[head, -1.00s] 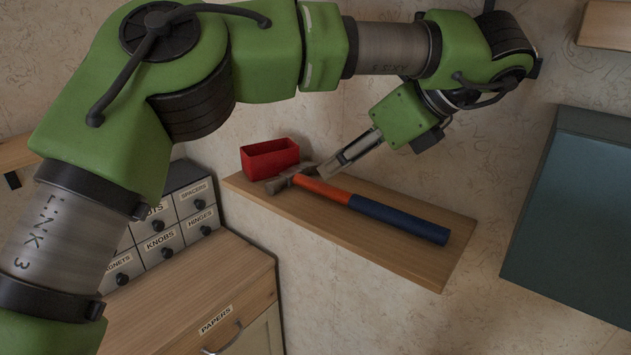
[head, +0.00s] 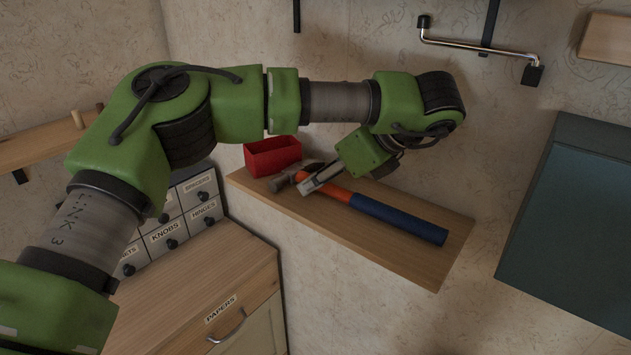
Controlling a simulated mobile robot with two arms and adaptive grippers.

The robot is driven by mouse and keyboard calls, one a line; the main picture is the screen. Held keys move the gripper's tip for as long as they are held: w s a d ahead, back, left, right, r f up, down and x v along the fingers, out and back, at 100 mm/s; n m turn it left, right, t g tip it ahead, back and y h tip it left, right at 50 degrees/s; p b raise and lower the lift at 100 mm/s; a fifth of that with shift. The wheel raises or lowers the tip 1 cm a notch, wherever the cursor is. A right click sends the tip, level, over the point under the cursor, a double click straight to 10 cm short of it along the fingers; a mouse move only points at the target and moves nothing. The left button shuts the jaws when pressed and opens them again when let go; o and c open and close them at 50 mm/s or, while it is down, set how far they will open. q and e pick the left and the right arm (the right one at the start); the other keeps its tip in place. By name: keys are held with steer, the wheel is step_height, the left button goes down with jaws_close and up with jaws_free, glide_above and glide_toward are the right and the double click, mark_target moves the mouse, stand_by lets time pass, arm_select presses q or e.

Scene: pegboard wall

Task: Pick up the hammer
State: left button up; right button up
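The hammer (head: 392,216) lies on a wooden wall shelf (head: 430,268). Its metal head is at the left, its neck is orange and its handle blue, pointing right and toward the front. My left gripper (head: 305,186) points down and left at the orange neck, just behind the hammer head, and covers part of the neck. Whether its fingers touch the hammer or are apart around it is not clear from this angle. My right gripper is out of view.
A red open bin (head: 272,157) stands on the shelf right behind the hammer head. A labelled drawer unit (head: 190,207) and a wooden cabinet (head: 190,290) are at lower left. A blue-grey box (head: 570,225) is at right. A metal hook (head: 478,50) is on the wall above.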

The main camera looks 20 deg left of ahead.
arm_select(q)
steer(key=shift+d, duration=0.1)
steer(key=c, duration=0.9)
steer(key=shift+r, duration=0.1)
jaws_close()
